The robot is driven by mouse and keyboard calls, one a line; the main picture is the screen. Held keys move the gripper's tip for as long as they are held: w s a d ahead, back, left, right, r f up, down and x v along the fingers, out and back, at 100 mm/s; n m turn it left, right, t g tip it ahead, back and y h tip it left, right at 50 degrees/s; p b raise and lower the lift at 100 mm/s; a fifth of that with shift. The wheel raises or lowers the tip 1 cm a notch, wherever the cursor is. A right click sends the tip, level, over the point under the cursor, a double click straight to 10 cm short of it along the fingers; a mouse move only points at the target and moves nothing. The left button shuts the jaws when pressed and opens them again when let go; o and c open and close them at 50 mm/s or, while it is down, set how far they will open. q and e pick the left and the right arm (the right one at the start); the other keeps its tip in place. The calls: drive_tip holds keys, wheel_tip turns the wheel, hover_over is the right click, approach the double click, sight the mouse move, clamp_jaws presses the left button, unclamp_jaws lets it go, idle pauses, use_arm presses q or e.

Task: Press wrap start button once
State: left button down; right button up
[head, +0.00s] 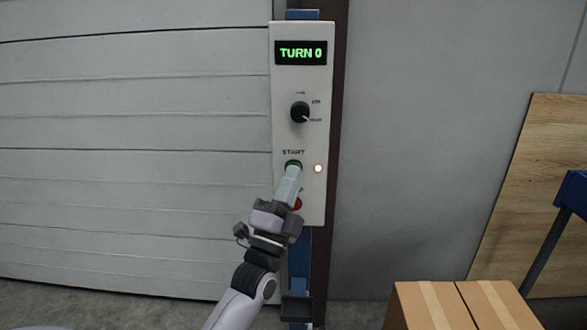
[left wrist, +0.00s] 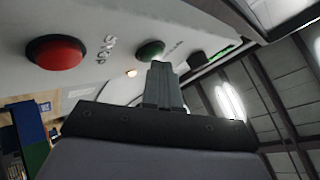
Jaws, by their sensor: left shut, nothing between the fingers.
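The white control panel (head: 283,100) stands upright on a blue post. Its green start button (head: 293,164) sits under the word START, and the display above reads "TURN 0" in green. My left gripper (head: 293,171) is shut and empty, with its fingertips at the lower edge of the green button; I cannot tell whether they touch it. In the left wrist view the green button (left wrist: 150,51) shows just beyond the shut fingertips (left wrist: 160,66). The red button (head: 298,204) is partly hidden behind the gripper in the head view. It shows whole in the left wrist view (left wrist: 57,52).
A black rotary knob (head: 300,111) sits above the start button. A small lamp (head: 318,168) glows to the button's right. A cardboard box (head: 430,306) stands at lower right, near a leaning wooden board (head: 525,190). A ribbed white door (head: 130,150) fills the left.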

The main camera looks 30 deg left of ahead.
use_arm(q)
drive_tip(key=shift+s+d+p, duration=0.3)
drive_tip(key=shift+s, duration=0.3)
drive_tip(key=s+d, duration=0.1)
drive_tip(key=s+p, duration=0.1)
drive_tip(key=s+d+p, duration=0.1)
drive_tip(key=s, duration=0.1)
drive_tip(key=shift+s+d, duration=0.1)
drive_tip(key=shift+d, duration=0.25)
idle(0.7)
